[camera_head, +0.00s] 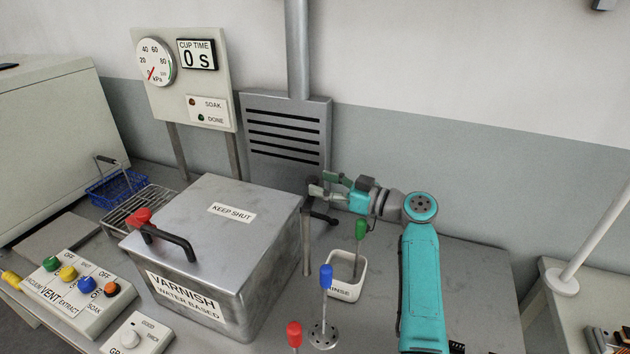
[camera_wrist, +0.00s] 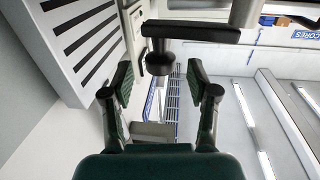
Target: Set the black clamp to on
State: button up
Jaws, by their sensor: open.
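A black clamp (camera_head: 322,216) with a short dark arm sits at the top of a grey post beside the right side of the varnish box. In the wrist view a black bar with a round stub (camera_wrist: 190,31), apparently this clamp, lies ahead of and above the fingertips. My gripper (camera_head: 321,186) is open and empty, pointing left just above and behind the clamp in the head view. Its two green-padded fingers (camera_wrist: 159,82) stand apart in the wrist view. I cannot tell whether they touch the clamp. No on or off mark is readable on it.
The steel varnish box (camera_head: 255,225) has a closed lid with a black, red-ended handle (camera_head: 165,238). A vented grey panel (camera_head: 286,165) stands behind my gripper. A white rinse cup (camera_head: 346,287) and upright blue-handled (camera_head: 326,277) and red-handled (camera_head: 294,333) tools stand in front.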

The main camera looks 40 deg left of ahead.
aim_at(313, 179)
jog(key=shift+s+a, duration=0.2)
jog(key=shift+a, duration=1.35)
grip_shut()
